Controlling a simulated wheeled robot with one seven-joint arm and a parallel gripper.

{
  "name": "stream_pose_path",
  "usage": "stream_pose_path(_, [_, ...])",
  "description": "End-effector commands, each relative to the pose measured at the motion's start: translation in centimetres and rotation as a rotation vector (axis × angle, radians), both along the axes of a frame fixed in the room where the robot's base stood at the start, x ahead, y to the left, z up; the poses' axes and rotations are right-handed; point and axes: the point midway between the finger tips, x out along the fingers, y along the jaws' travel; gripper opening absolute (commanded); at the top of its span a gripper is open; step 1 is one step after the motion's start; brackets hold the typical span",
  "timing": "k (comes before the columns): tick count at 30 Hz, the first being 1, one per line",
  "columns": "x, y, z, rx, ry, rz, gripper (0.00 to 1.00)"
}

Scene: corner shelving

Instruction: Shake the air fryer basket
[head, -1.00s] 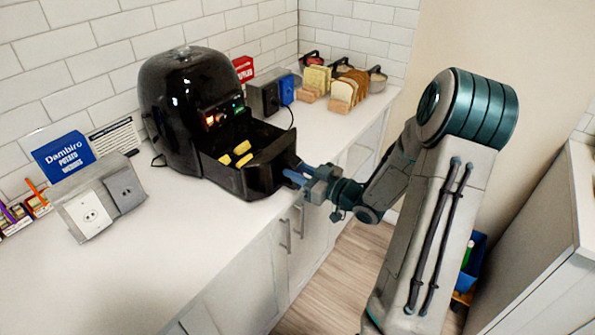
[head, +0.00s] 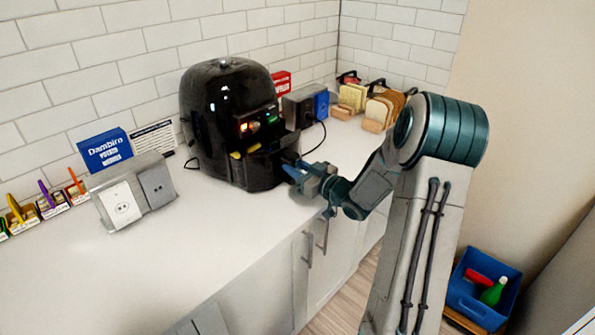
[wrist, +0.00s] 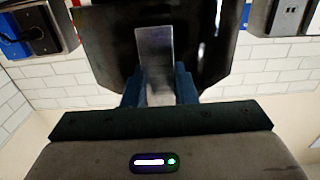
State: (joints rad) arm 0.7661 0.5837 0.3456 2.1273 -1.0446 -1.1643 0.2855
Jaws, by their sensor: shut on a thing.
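The black air fryer (head: 218,110) stands on the white counter against the tiled wall, its front lights lit. Its black basket (head: 258,172) sticks out a short way at the front, with yellow food pieces (head: 253,149) partly visible inside. My gripper (head: 294,172) is at the basket's front. In the wrist view its blue fingers (wrist: 159,85) are shut on both sides of the grey basket handle (wrist: 154,48). The basket's dark front fills the space behind the handle. Most of the basket's inside is hidden.
A socket box (head: 134,193) stands on the counter to the left, near a blue potato box (head: 105,150). Bread in racks (head: 383,108) and a grey box with a cable (head: 299,108) are to the right. The front counter is clear.

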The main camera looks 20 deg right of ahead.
Motion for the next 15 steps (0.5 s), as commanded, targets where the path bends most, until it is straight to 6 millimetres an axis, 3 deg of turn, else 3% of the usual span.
stream_pose_path(2, [0.01,-0.03,-0.02,0.001,0.002,-0.001,0.00])
stream_pose_path(3, [0.01,0.00,-0.02,0.001,0.002,-0.001,0.36])
stream_pose_path(4, [0.02,0.01,-0.01,0.000,0.001,-0.001,0.45])
stream_pose_path(15, [-0.33,-0.11,-0.02,0.000,0.001,0.000,0.47])
